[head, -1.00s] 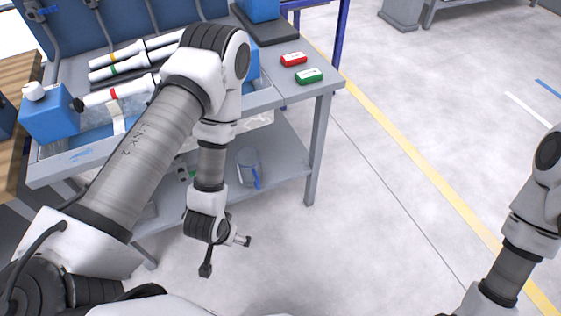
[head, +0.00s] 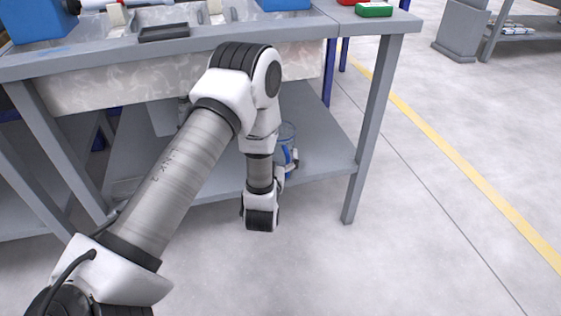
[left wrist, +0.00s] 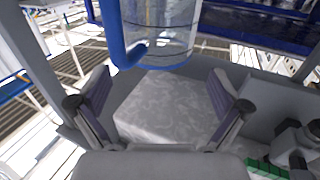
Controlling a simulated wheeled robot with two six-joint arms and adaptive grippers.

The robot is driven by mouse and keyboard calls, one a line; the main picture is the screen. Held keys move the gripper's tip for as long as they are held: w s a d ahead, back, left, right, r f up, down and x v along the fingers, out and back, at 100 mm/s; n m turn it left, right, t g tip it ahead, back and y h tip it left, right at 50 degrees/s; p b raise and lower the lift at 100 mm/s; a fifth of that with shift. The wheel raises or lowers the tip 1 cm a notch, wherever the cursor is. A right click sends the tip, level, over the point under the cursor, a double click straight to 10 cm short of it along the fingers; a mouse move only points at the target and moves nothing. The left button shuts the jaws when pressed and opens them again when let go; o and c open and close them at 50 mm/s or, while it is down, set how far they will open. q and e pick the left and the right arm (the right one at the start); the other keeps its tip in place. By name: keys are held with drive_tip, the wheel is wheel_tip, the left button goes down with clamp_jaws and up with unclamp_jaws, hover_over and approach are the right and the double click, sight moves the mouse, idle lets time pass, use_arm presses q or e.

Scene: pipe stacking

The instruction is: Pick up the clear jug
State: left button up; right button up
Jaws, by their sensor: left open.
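The clear jug (head: 288,133) with a blue handle stands on the lower shelf of the grey workbench. In the head view it is partly hidden behind my left arm. The jug fills the top of the left wrist view (left wrist: 165,33), its blue handle at its left side. My left gripper (left wrist: 160,104) is open and empty, with its two fingers spread wide. The jug shows ahead of the fingers, not between them. In the head view the left gripper is mostly hidden by its wrist. My right gripper is not in view.
The lower shelf (head: 325,165) lies under the bench top, with a front right leg (head: 368,130) near the jug. A green box (head: 374,9) and a dark tray (head: 164,32) are on top. The floor (head: 420,230) to the right is clear.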

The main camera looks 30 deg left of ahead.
sight(282, 154)
use_arm(q)
drive_tip(key=b+x, duration=0.1)
drive_tip(key=x, duration=0.1)
drive_tip(key=b+x, duration=0.1)
drive_tip(key=x, duration=0.1)
drive_tip(key=shift+w+f, duration=0.25)
drive_tip(key=c, duration=1.5)
drive_tip(key=shift+c, duration=0.2)
drive_tip(key=shift+r, duration=0.1)
